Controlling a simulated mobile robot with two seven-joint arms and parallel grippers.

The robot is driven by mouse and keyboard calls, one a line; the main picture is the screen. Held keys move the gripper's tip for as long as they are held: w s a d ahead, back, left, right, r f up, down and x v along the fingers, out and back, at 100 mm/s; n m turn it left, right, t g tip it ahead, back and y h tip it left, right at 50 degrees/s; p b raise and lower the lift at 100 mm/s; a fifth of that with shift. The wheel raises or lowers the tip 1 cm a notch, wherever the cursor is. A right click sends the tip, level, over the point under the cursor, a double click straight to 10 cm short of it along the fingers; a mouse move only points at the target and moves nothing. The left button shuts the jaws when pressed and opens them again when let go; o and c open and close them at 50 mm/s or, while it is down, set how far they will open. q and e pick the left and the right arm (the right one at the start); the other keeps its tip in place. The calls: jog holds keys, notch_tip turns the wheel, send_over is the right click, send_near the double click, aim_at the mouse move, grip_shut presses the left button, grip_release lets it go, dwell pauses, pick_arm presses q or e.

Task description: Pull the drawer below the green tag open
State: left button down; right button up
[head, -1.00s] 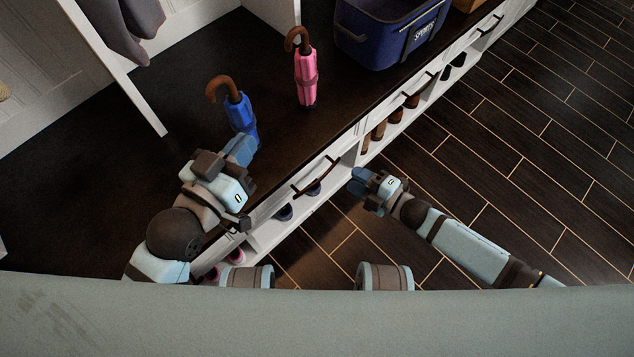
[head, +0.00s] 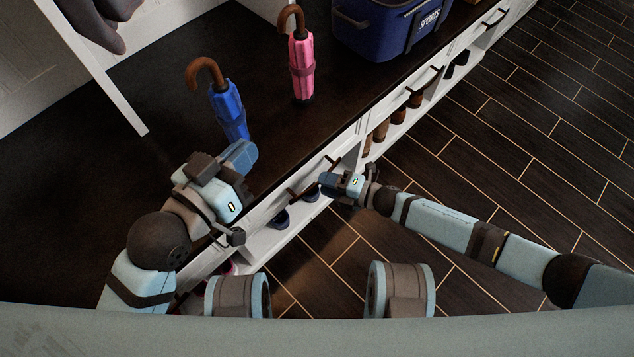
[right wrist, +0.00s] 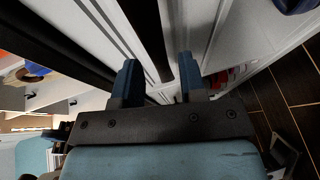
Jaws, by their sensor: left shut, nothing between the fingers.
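A white drawer front (head: 265,212) with a dark bar handle (head: 330,163) is in the bench face, and it looks shut. My right gripper (head: 327,183) is at this handle and covers its middle in the head view. In the right wrist view its two blue fingers (right wrist: 157,82) are apart, with a dark bar (right wrist: 146,30), seemingly the handle, running between them; I cannot tell whether they touch it. My left gripper (head: 243,154) is shut and empty above the bench top, close to the blue umbrella (head: 229,110). No green tag is visible.
The dark bench top (head: 110,190) also carries a pink umbrella (head: 301,65) and a blue bin (head: 385,35). Below the drawers, open cubbies hold shoes (head: 281,219) and brown boots (head: 381,131). The dark plank floor (head: 480,150) at right is clear.

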pick_arm(q)
jog(key=shift+w+a+f+m+b, duration=0.1)
jog(key=shift+w+f+m+b, duration=0.1)
jog(key=shift+w+m+b, duration=0.15)
pick_arm(e)
jog(key=shift+x, duration=1.6)
pick_arm(q)
jog(key=shift+s, duration=0.15)
pick_arm(e)
grip_shut()
